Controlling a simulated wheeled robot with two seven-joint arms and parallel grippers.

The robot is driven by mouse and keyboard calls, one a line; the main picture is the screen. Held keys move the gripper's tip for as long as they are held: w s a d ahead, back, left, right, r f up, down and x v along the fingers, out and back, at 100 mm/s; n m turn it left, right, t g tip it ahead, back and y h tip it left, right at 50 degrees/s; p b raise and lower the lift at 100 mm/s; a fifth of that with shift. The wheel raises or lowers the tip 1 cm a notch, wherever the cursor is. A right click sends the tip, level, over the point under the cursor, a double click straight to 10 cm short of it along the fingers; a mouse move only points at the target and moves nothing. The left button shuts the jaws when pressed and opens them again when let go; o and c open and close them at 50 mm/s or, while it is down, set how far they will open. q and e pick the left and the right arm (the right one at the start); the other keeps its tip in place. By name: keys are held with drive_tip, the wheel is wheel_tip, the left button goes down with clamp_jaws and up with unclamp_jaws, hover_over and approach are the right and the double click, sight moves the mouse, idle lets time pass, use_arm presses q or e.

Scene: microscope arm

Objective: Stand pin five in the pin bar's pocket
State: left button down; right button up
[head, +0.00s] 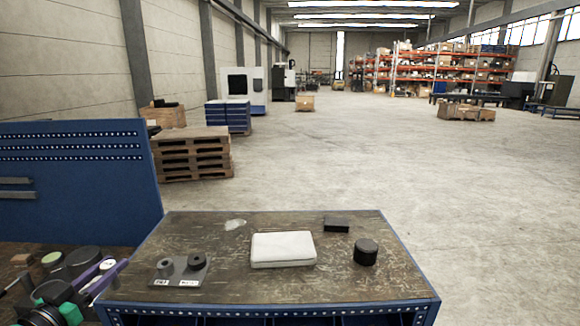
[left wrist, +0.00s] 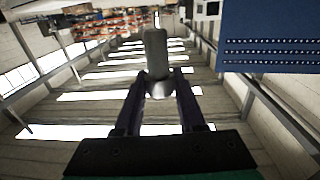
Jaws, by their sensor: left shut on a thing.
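My left gripper (head: 108,270) is at the lower left of the head view, left of the workbench. In the left wrist view its two fingers (left wrist: 160,92) are shut on a grey pin (left wrist: 156,55). The gripper is apart from the plate. The labels are too small to read, and no pocket opening is clear.
The bench top (head: 300,285) also holds a white case (head: 283,249), a black block (head: 337,224), a black cylinder (head: 366,252) and a pale flat patch (head: 235,224). A blue perforated panel (head: 75,180) stands at the left. Pallets (head: 192,155) stand behind the bench.

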use_arm(q)
drive_tip(key=s+d+f+b, duration=0.3)
drive_tip(key=d+f, duration=0.2)
drive_tip(key=f, duration=0.4)
drive_tip(key=s+d+f+n+y+b, duration=0.15)
drive_tip(key=s+d+f, duration=0.25)
drive_tip(key=f, duration=0.4)
drive_tip(key=s+d+f+m+b, duration=0.1)
drive_tip(key=s+d+f+b, duration=0.3)
drive_tip(key=f, duration=0.5)
drive_tip(key=s+d+f+n+y+b, duration=0.1)
drive_tip(key=s+d+f, duration=0.1)
drive_tip(key=d, duration=0.7)
drive_tip(key=shift+s+f+y, duration=0.3)
drive_tip(key=shift+s+y, duration=0.05)
use_arm(e)
wheel_tip(320, 180, down, 10)
drive_tip(key=w, duration=0.1)
drive_tip(key=shift+w, duration=0.35)
use_arm(q)
drive_tip(key=shift+n, duration=0.25)
use_arm(e)
drive_tip(key=shift+a+r, duration=0.1)
